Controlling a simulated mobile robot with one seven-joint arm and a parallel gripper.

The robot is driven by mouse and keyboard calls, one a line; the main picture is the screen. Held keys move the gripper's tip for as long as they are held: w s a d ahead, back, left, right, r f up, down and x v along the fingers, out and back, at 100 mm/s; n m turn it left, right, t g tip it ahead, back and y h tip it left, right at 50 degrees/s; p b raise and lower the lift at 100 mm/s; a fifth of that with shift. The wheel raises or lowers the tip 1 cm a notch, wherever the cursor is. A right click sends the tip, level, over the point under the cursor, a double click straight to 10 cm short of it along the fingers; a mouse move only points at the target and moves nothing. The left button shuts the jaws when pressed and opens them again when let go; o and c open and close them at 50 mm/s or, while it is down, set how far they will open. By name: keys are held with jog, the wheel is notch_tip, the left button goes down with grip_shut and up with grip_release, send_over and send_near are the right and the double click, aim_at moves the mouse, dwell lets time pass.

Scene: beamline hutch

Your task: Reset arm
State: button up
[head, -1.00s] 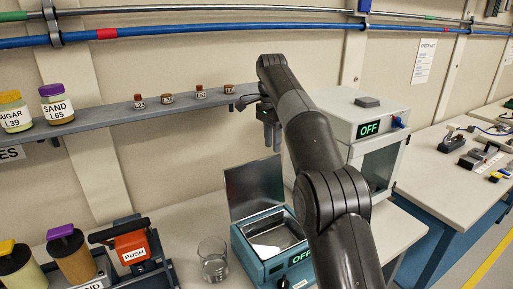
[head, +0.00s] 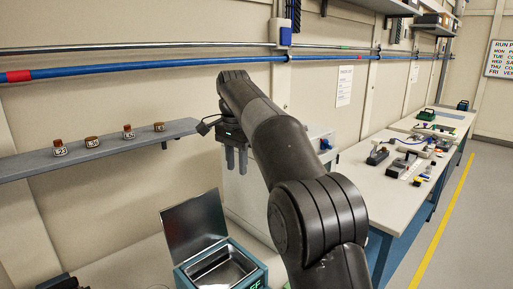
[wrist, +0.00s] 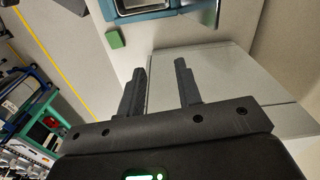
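My gripper (head: 236,166) hangs from the end of my dark arm, fingers pointing down, in the middle of the head view. It is in the air above and to the right of the open-lidded teal box (head: 222,268), in front of the white cabinet. In the wrist view my gripper (wrist: 160,62) shows its two fingers apart with nothing between them. Grey panels lie beyond the fingers there; I cannot tell what they belong to.
A grey wall shelf (head: 105,150) at the left holds several small brown-capped vials. A long bench (head: 380,205) with small parts runs back at the right, beside open floor (head: 470,230). A green block (wrist: 114,39) shows in the wrist view.

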jog(key=s+d+r+n+t, duration=0.1)
jog(key=s+d+n+t, duration=0.25)
jog(key=s+d, duration=1.2)
jog(key=s+d+f+n+t, duration=0.1)
jog(key=s+d+f+n, duration=0.1)
jog(key=s+f, duration=0.5)
jog(key=s+d+f+n+t, duration=0.1)
jog(key=s+d+f, duration=0.4)
jog(key=s, duration=0.7)
notch_tip(320, 180, down, 2)
jog(key=shift+f+n, duration=0.1)
jog(key=shift+n, duration=0.45)
